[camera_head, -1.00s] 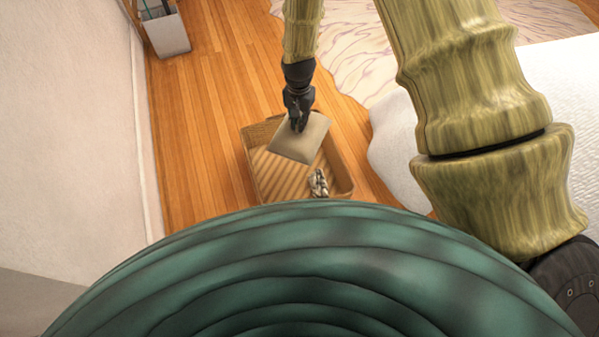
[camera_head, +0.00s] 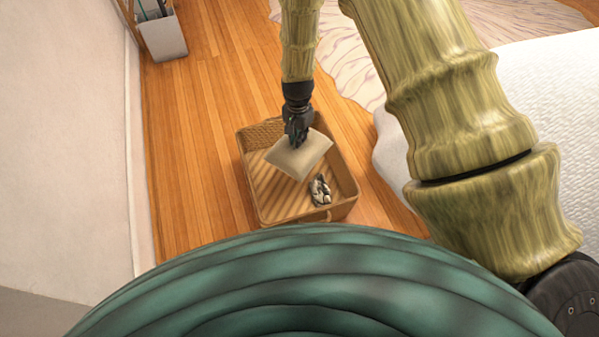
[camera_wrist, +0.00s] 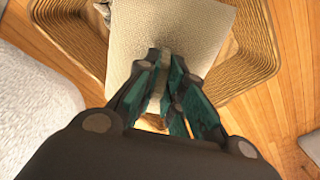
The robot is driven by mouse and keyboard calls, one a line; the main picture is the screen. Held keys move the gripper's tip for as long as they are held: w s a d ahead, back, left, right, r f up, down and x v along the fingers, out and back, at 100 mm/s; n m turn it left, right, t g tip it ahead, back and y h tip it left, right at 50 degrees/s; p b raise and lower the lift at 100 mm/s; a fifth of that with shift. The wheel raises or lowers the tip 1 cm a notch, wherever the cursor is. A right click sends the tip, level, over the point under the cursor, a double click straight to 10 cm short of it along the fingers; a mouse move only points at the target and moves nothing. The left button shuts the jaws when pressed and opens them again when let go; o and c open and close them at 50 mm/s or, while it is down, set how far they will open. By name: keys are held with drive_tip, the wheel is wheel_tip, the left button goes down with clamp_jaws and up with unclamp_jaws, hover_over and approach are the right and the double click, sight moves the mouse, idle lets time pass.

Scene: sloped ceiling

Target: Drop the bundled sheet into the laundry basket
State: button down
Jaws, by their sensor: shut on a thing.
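The bundled sheet (camera_head: 300,155) is a beige, flat, square-looking bundle. It hangs under my gripper (camera_head: 296,141), which is shut on its upper edge. The laundry basket (camera_head: 248,190) is a wide, brown woven box on the floor. The sheet is over the basket's opening in the head view; its exact height above the basket floor is hard to tell. In the wrist view the sheet (camera_wrist: 175,30) lies beyond the fingers of my gripper (camera_wrist: 165,85), with the basket's ribbed wall (camera_wrist: 255,50) around it.
A small crumpled, dark-and-white patterned item (camera_head: 319,190) lies inside the basket at its near right. A white bed (camera_head: 500,100) stands to the right, and a wall (camera_head: 70,130) to the left. A grey bin (camera_head: 163,35) stands at the back left. Wood floor is clear left of the basket.

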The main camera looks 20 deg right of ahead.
drive_tip(key=shift+f+b, duration=2.25)
drive_tip(key=shift+f, duration=0.15)
drive_tip(key=c, duration=1.4)
unclamp_jaws()
drive_tip(key=shift+c, duration=0.2)
drive_tip(key=shift+r, duration=0.15)
wheel_tip(320, 180, up, 12)
drive_tip(key=shift+f, duration=0.1)
